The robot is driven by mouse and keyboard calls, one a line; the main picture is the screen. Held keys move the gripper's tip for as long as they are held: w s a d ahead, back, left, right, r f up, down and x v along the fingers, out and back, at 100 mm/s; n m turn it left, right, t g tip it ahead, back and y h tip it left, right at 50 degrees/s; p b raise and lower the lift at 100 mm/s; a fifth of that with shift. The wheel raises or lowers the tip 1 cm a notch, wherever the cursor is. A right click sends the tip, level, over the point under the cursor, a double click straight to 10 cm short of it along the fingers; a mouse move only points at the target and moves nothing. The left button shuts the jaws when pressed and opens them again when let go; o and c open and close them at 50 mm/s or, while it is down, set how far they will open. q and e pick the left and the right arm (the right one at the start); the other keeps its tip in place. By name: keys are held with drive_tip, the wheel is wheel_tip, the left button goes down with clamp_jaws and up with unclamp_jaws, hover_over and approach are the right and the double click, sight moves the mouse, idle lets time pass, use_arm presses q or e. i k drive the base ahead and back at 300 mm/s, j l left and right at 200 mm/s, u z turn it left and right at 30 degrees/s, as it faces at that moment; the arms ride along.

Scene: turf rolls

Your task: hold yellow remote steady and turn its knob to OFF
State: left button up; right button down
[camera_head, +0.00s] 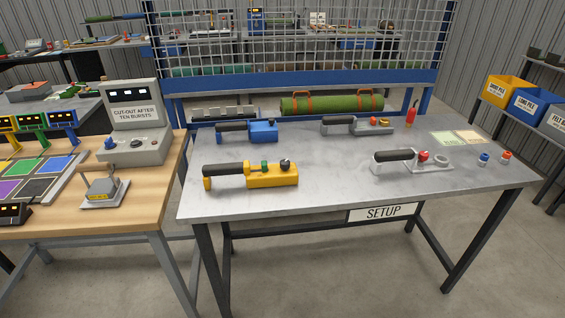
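The yellow remote (258,176) lies on the front left of the grey metal table (330,180). It has a black handle pointing left and a yellow body on the right. A green button (265,165) and a dark round knob (285,164) are on its top. The knob's setting and any OFF mark are too small to read. Neither of my grippers is in the head view, and nothing is touching the remote.
A blue remote (262,131) lies behind the yellow one. Two grey remotes (350,124) (398,158) lie farther right. A wooden bench (140,205) with a grey control box (135,120) stands close on the left. The table's middle is clear; a blue mesh frame (300,80) stands behind.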

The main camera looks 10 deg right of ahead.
sight(284, 164)
drive_tip(key=i+l, duration=0.1)
drive_tip(key=i, duration=0.9)
drive_tip(key=k, duration=0.5)
